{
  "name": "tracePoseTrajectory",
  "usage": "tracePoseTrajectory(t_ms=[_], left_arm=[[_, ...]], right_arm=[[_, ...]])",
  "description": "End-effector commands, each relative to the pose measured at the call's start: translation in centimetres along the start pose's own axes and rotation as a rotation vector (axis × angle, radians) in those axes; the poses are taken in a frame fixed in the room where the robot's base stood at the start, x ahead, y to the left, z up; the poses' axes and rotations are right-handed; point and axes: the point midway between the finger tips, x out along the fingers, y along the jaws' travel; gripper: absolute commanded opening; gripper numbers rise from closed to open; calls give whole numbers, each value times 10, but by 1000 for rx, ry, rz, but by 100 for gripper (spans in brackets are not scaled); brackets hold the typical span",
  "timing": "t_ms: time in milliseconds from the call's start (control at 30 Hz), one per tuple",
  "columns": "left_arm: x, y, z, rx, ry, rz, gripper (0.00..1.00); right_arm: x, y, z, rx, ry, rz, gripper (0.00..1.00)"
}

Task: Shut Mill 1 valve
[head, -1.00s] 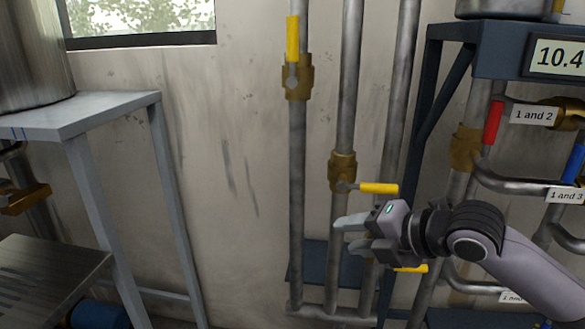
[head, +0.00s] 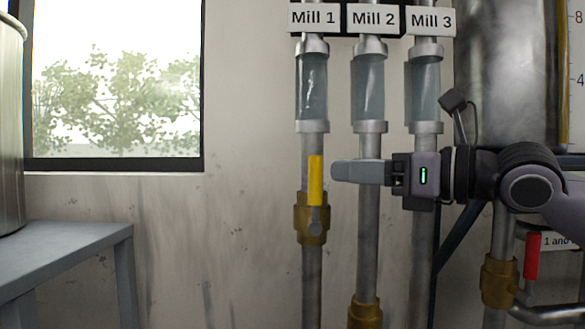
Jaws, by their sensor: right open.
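The Mill 1 valve (head: 311,227) is a brass body on the left pipe, below the sign "Mill 1" (head: 314,19). Its yellow handle (head: 315,181) points straight up, in line with the pipe. A pale streak shows in the sight glass (head: 312,88) above it. My right gripper (head: 340,172) is open and empty. Its fingers point left, and their tips appear just right of the handle's upper part. One finger hides the other, and I cannot tell the depth gap to the handle. My left gripper is not in view.
The Mill 2 pipe (head: 369,230) and Mill 3 pipe (head: 421,250) run close by on the right, partly behind my right gripper. A red-handled valve (head: 499,280) is at lower right. A grey table (head: 70,245) stands at left. The wall between is clear.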

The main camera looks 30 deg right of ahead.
Motion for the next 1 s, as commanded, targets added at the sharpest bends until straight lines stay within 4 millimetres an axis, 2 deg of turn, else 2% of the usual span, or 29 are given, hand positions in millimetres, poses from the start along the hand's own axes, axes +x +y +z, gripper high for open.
tracePoseTrajectory(t_ms=[167,433,1000], left_arm=[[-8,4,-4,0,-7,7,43],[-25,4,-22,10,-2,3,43],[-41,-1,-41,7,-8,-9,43]], right_arm=[[5,-1,4,-2,0,0,44],[24,1,6,1,0,3,44],[66,0,2,1,-1,1,44]])
